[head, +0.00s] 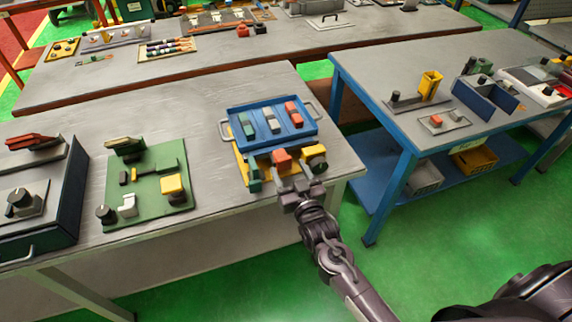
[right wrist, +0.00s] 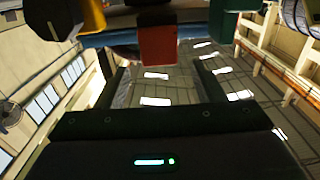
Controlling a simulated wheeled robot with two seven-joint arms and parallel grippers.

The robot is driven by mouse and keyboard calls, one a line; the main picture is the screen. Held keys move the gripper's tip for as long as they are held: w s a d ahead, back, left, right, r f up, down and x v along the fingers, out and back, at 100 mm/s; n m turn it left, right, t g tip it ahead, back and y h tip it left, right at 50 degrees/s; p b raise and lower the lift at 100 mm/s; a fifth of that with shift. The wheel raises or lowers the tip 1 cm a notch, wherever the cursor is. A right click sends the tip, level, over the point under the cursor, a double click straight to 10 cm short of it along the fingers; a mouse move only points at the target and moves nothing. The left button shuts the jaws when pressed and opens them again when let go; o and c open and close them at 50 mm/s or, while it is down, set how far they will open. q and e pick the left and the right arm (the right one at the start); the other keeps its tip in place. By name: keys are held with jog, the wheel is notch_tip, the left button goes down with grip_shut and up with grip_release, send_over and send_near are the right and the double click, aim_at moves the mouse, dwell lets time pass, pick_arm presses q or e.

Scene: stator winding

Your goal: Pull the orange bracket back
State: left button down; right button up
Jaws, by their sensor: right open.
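The orange bracket (head: 281,158) is a small red-orange block at the front of a yellow-edged fixture, just before the blue tray (head: 233,108). In the right wrist view it is a red block (right wrist: 157,45) at the upper middle. My right gripper (head: 293,173) reaches it from the front, fingers pointing at the fixture. The gripper is open, with the bracket between or just beyond its fingertips; the exact depth and any contact are unclear. My left gripper is not in view.
A yellow block with a dark knob (head: 314,157) stands close right of the bracket, and a dark green piece (head: 254,178) close left. A green plate with parts (head: 150,205) lies farther left. A blue-framed table (head: 400,125) stands to the right, across open floor.

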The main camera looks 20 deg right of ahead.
jog(key=shift+s+d+b, duration=0.1)
jog(key=shift+s+b, duration=0.2)
jog(key=shift+s, duration=1.65)
